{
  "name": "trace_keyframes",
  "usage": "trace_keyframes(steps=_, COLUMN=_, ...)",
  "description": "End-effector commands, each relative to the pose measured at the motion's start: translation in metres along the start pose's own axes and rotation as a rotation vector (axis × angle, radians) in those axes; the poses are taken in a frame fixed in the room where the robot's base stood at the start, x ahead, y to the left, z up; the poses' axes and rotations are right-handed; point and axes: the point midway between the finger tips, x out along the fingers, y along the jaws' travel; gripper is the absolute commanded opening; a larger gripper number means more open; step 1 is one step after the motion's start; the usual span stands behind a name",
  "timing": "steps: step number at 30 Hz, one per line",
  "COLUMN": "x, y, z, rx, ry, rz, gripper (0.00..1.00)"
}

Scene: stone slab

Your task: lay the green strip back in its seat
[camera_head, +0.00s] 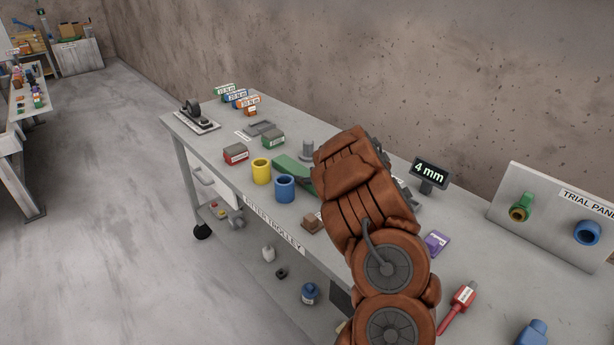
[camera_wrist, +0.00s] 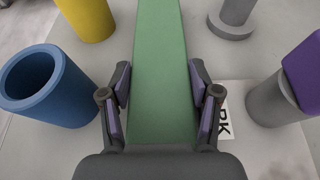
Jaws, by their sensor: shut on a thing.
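The green strip (camera_wrist: 158,60) runs lengthwise through the middle of the wrist view, between the two fingers of my gripper (camera_wrist: 159,90). My gripper is shut on it, with a purple-padded finger along each side. In the head view part of the green strip (camera_head: 288,167) shows to the left of my brown arm, beyond the yellow and blue cylinders. My arm hides the rest of the strip and the fingers there. I cannot pick out the strip's seat for certain. A white label with black letters (camera_wrist: 224,122) lies on the bench right of the strip.
A blue hollow cylinder (camera_wrist: 42,84) and a yellow one (camera_wrist: 88,14) stand left of the strip. A grey round-based post (camera_wrist: 232,20) and a grey cylinder with a purple top (camera_wrist: 275,101) stand right. A "4 mm" display (camera_head: 431,173) and a trial panel (camera_head: 548,215) stand farther right.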

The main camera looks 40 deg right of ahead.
Motion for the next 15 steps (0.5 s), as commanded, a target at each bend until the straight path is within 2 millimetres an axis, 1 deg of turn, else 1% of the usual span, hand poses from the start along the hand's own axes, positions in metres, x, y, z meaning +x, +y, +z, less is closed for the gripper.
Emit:
trace_keyframes(steps=6, x=0.0012, y=-0.0002, z=-0.0021, rx=0.000, ry=-0.002, rz=0.000, gripper=0.08)
trace_keyframes(steps=7, x=0.0011, y=0.0000, z=-0.0022, rx=0.000, ry=-0.001, rz=0.000, gripper=0.63)
trace_keyframes(steps=14, x=0.0008, y=0.0001, z=-0.0016, rx=0.000, ry=0.000, rz=0.000, gripper=0.87)
trace_keyframes(steps=15, x=0.0008, y=0.0000, z=-0.0016, rx=0.000, ry=0.000, rz=0.000, gripper=0.87)
